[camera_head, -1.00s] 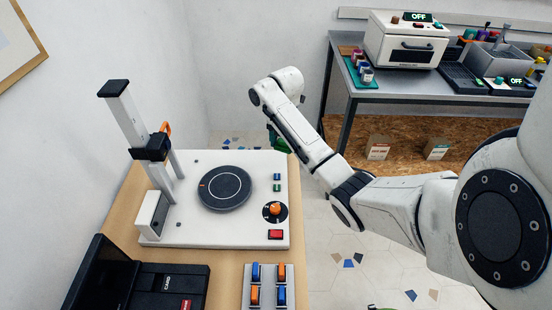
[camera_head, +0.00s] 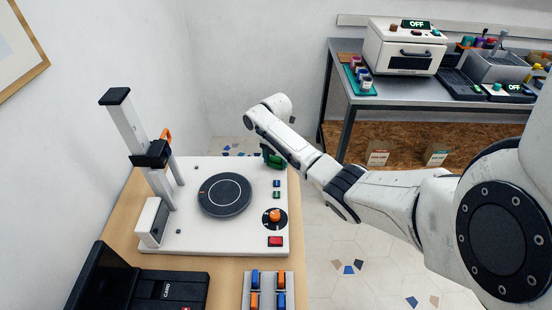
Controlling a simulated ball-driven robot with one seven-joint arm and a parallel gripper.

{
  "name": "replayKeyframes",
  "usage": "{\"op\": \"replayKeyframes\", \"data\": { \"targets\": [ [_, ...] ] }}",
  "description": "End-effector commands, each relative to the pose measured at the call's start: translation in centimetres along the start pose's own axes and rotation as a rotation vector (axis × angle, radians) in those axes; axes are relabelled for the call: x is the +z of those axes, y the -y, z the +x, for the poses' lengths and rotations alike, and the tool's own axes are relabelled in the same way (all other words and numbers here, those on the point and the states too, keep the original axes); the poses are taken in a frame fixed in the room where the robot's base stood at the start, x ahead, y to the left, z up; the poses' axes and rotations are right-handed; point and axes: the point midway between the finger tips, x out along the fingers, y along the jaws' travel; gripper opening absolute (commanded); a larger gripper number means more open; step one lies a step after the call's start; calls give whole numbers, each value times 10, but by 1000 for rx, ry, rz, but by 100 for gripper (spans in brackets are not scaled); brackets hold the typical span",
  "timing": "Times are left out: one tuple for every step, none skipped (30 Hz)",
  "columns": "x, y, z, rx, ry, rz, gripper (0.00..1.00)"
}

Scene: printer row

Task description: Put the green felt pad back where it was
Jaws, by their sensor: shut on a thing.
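My gripper (camera_head: 274,160) is mostly hidden behind my own forearm, over the back right corner of the white machine base (camera_head: 240,233). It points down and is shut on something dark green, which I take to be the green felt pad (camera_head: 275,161). Only a small part of the green shows, so its shape and tilt cannot be told. The round dark turntable (camera_head: 224,195) on the base is bare, to the left of and nearer than my gripper. I cannot tell the height of the gripper above the base.
A column with an orange-levered clamp (camera_head: 151,153) stands at the base's left. An orange knob (camera_head: 275,215) and red button (camera_head: 276,241) sit on its right. A black case (camera_head: 165,289) and switch panel (camera_head: 268,291) lie in front. A grey bench (camera_head: 425,98) stands at back right.

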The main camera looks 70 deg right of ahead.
Motion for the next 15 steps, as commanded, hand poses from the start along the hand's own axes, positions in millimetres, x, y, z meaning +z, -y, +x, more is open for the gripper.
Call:
{"op": "replayKeyframes", "data": {
  "targets": [
    [0,0,1,0,0,0,34],
    [0,0,2,0,0,0,34],
    [0,0,4,0,0,0,34],
    [0,0,4,0,0,0,64],
    [0,0,3,0,0,0,67],
    [0,0,3,0,0,0,70],
    [0,0,3,0,0,0,73],
    [0,0,3,0,0,0,76],
    [0,0,3,0,0,0,80],
    [0,0,3,0,0,0,83],
    [0,0,3,0,0,0,86],
    [0,0,3,0,0,0,88],
    [0,0,3,0,0,0,88],
    [0,0,3,0,0,0,88],
    [0,0,3,0,0,0,88]
  ]
}}
